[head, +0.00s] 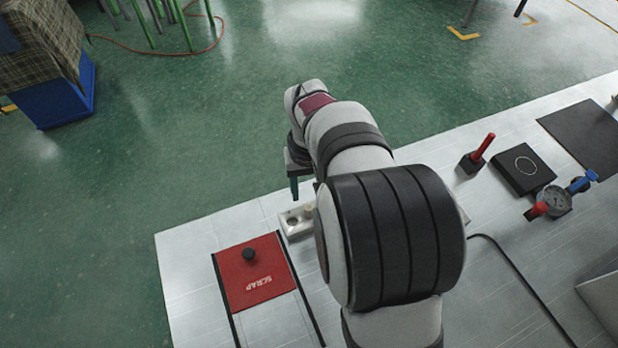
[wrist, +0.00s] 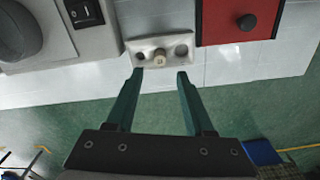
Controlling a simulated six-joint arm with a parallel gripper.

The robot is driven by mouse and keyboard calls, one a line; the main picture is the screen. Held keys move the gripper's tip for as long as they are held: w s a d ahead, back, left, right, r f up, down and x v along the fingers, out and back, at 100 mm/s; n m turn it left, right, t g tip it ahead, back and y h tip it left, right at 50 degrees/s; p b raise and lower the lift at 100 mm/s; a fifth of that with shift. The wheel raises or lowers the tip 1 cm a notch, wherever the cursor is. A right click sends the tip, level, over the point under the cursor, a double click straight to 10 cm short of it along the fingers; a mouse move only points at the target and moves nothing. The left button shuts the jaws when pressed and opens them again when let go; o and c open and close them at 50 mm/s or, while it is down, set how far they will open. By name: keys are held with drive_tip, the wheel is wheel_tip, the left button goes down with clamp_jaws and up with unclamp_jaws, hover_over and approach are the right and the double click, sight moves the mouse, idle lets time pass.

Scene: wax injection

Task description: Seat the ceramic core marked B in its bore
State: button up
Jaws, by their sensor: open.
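A pale metal block (wrist: 152,42) with round bores shows in the wrist view, at the table's edge. A small cream core (wrist: 160,58) stands at the block's middle, between two dark round openings. Its mark is too small to read, and I cannot tell how deep it sits. In the head view the block (head: 297,233) and the tan core (head: 309,211) are partly hidden by my arm. My gripper (wrist: 160,74) is open and empty, its green fingers apart, with the core between and beyond the tips in the wrist view. In the head view one finger shows above the block.
A red SCRAP panel (head: 255,285) with a black knob lies left of the block. A red-handled tool (head: 482,149), a black square plate (head: 521,171) and a gauge (head: 554,201) are at the right. A grey box with a switch (wrist: 86,12) adjoins the block in the wrist view.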

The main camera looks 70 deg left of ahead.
sight(309, 207)
wheel_tip(309, 207, up, 6)
drive_tip(key=w+d+r+m, duration=0.35)
drive_tip(key=w+d, duration=0.25)
drive_tip(key=d, duration=0.2)
drive_tip(key=w+d+r+m, duration=0.3)
drive_tip(key=w+d+m, duration=0.15)
drive_tip(key=d, duration=0.35)
drive_tip(key=w+d+r+m, duration=0.1)
drive_tip(key=d+m, duration=0.3)
drive_tip(key=d, duration=0.8)
drive_tip(key=s+d+f+m+y, duration=0.1)
drive_tip(key=s+d+f+m, duration=0.1)
drive_tip(key=s+d+m, duration=0.7)
drive_tip(key=d, duration=0.4)
drive_tip(key=shift+d+f+y, duration=0.2)
drive_tip(key=shift+f+y, duration=0.2)
drive_tip(key=shift+o, duration=0.2)
